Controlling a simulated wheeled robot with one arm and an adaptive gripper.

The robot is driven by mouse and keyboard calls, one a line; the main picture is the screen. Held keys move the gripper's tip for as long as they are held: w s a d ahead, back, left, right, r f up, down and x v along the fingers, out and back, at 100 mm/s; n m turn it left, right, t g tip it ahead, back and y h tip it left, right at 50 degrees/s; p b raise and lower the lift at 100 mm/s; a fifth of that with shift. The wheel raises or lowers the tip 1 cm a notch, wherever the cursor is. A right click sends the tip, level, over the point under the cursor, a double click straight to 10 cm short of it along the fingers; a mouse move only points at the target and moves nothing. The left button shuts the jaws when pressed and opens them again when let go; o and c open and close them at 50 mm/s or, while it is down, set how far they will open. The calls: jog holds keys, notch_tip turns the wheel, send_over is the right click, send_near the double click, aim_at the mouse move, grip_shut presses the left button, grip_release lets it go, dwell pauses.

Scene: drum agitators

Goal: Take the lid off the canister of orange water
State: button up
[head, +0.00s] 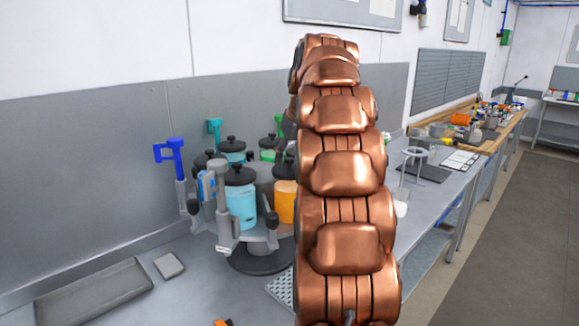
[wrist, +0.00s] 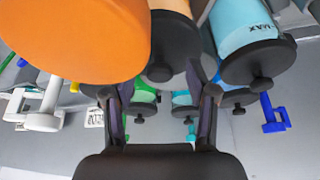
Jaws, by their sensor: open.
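The canister of orange water (head: 285,204) stands on a round carrier, its right part hidden behind my copper arm. Its black knobbed lid (head: 285,170) appears to be on. In the wrist view, which looks upside down, a large orange surface (wrist: 75,38) fills the upper left very close to the camera, and I cannot tell for sure that it is this canister. My gripper (wrist: 160,96) is open, with its two fingers apart and no object held between them. A black lid with a knob (wrist: 172,48) shows just beyond the fingers. My arm hides the gripper in the head view.
A light-blue canister (head: 241,207) with a black lid stands left of the orange one; its MAX mark shows in the wrist view (wrist: 240,25). Other lidded canisters stand behind. A blue clamp-like post (head: 178,158) rises at left. A grey tray (head: 93,293) lies front left.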

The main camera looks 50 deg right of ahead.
jog(key=shift+w+f, duration=0.1)
jog(key=shift+f, duration=0.15)
jog(key=shift+c, duration=0.4)
grip_shut()
